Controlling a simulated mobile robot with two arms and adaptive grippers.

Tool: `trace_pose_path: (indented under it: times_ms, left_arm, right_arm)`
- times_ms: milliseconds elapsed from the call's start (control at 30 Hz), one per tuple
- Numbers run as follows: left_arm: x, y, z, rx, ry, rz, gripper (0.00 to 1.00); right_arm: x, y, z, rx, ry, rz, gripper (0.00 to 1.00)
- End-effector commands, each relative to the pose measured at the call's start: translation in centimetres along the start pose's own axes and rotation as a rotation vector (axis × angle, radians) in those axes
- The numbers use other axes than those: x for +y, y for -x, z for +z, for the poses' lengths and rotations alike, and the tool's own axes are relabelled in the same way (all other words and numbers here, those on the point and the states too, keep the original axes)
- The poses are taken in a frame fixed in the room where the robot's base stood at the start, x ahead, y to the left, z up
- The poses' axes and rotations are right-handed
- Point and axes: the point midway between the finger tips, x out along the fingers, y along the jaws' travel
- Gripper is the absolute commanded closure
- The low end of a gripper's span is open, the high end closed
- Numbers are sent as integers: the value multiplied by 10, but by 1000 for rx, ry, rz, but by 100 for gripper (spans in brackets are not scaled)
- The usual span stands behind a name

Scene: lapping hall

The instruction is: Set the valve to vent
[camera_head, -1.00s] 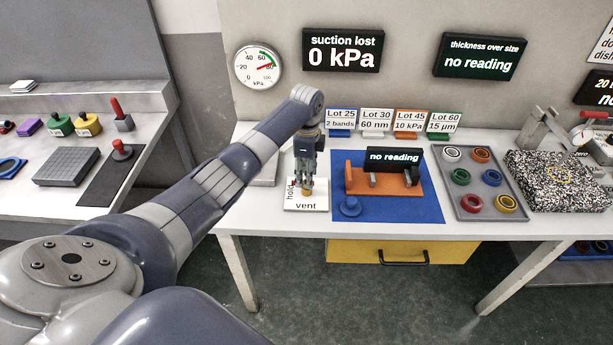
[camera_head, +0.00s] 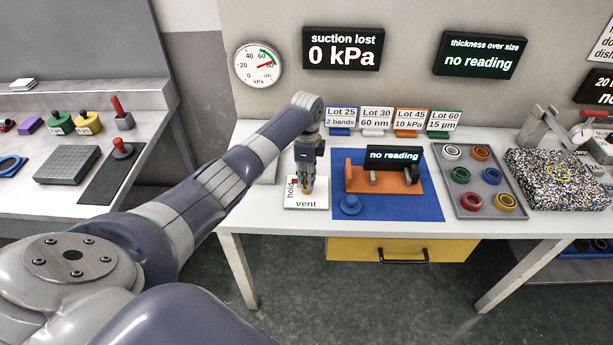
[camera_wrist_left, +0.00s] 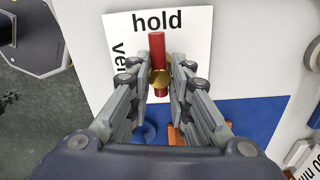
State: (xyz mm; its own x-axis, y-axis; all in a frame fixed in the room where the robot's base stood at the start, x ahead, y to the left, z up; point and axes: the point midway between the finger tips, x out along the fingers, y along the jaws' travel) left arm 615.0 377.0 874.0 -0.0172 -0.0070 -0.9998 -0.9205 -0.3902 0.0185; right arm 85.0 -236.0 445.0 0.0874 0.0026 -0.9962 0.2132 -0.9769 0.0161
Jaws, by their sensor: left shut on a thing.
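The valve is a white plate (camera_head: 322,200) marked "hold" and "vent", near the bench's front left; the plate also shows in the left wrist view (camera_wrist_left: 118,32). It has a red handle (camera_wrist_left: 157,48) across a brass hub (camera_wrist_left: 160,78). In the wrist view one red end lies at the word "hold", and "vent" is along the plate's left side. My left gripper (camera_head: 307,190) reaches down over the valve, its fingers on both sides of the handle near the hub, shut on it. The fingers hide part of the handle. My right gripper is not in view.
A blue mat (camera_head: 400,208) with an orange stand (camera_head: 385,180) and a blue knob (camera_head: 350,205) lies just right of the valve. A grey tray (camera_head: 487,211) of coloured rings stands farther right. A wall display (camera_head: 342,48) reads "suction lost 0 kPa".

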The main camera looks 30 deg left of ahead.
Motion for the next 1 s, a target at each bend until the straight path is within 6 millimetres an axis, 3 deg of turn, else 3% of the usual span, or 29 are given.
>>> trace_pose_path:
  times_ms: [567,1000]
  left_arm:
    - [0,2,0,1,68,0,100]
    - [1,4,0,7,383,2,100]
  right_arm:
    - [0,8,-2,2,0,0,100]
    - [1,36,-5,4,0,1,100]
